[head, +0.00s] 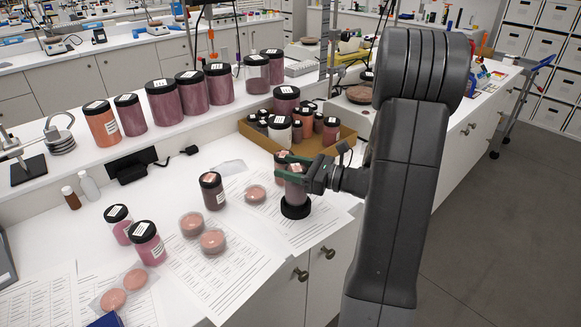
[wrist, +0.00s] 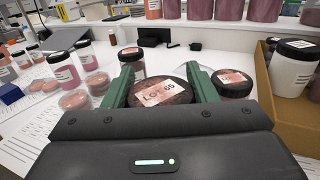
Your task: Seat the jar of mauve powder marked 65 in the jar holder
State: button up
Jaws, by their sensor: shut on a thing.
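My gripper (head: 294,174) has green fingers and is shut on a jar of mauve powder (head: 295,190). In the wrist view the fingers (wrist: 160,88) close on both sides of its dark lid (wrist: 165,94), whose label reads LOT 65. The jar looks upright. The black round jar holder (head: 295,211) is directly below the jar, on the paper sheets near the bench's front edge. I cannot tell whether the jar's bottom is inside the holder or just above it. The holder is hidden in the wrist view.
A similar jar (wrist: 232,83) stands close by, behind the held one. Another dark-lidded jar (head: 213,192) stands to the left. Pink dishes (head: 213,241) lie on the sheets. A cardboard box (head: 344,144) of jars is behind. Large jars (head: 163,104) line the raised shelf.

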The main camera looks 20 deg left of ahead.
jog(key=shift+f+b, duration=1.15)
jog(key=shift+f, duration=0.65)
jog(key=o, duration=1.5)
jog(key=shift+c, duration=0.2)
jog(key=d+b, duration=0.1)
jog(key=d, duration=1.2)
jog(key=shift+w+d, duration=0.4)
jog(key=shift+w, duration=0.05)
jog(key=shift+a, duration=0.15)
jog(key=a, duration=0.9)
jog(key=s+a+p, duration=0.1)
jog(key=a, duration=0.3)
jog(key=shift+a+r, duration=0.1)
jog(key=shift+a, duration=0.25)
jog(key=shift+d+r, duration=0.1)
jog(key=shift+d, duration=0.1)
